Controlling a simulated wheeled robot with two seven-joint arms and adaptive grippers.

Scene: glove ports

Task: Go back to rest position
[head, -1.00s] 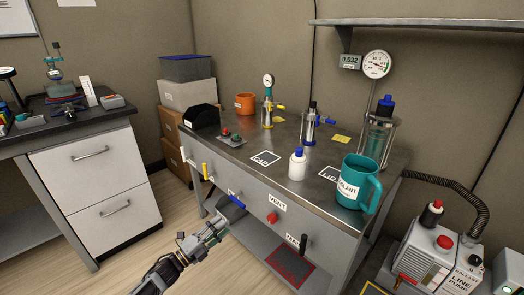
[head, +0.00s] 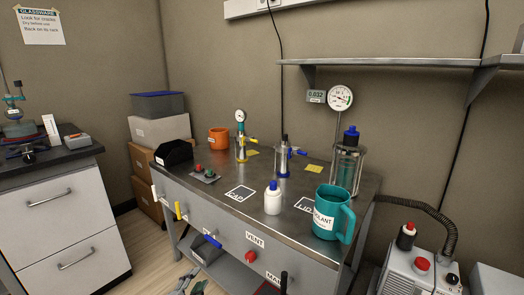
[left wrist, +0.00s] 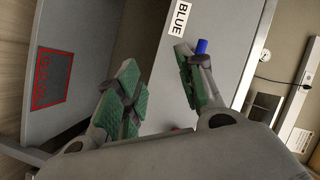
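My left gripper (head: 188,283) shows at the bottom edge of the head view, low in front of the bench, partly cut off by the frame. In the left wrist view its two green-padded fingers (left wrist: 153,72) are spread apart with nothing between them. A blue handle (left wrist: 202,47) shows just behind the right-hand finger there; I cannot tell whether they touch. In the head view the blue handle (head: 212,241) sits on the bench front, up and right of the gripper. My right gripper is in neither view.
The bench (head: 320,247) carries a teal mug (head: 326,222), a white bottle (head: 272,202) and glassware. Its front has a yellow handle (head: 179,211), a red knob (head: 250,256) and a black handle (head: 283,283). A pump (head: 412,272) stands right; a drawer cabinet (head: 68,220) stands left.

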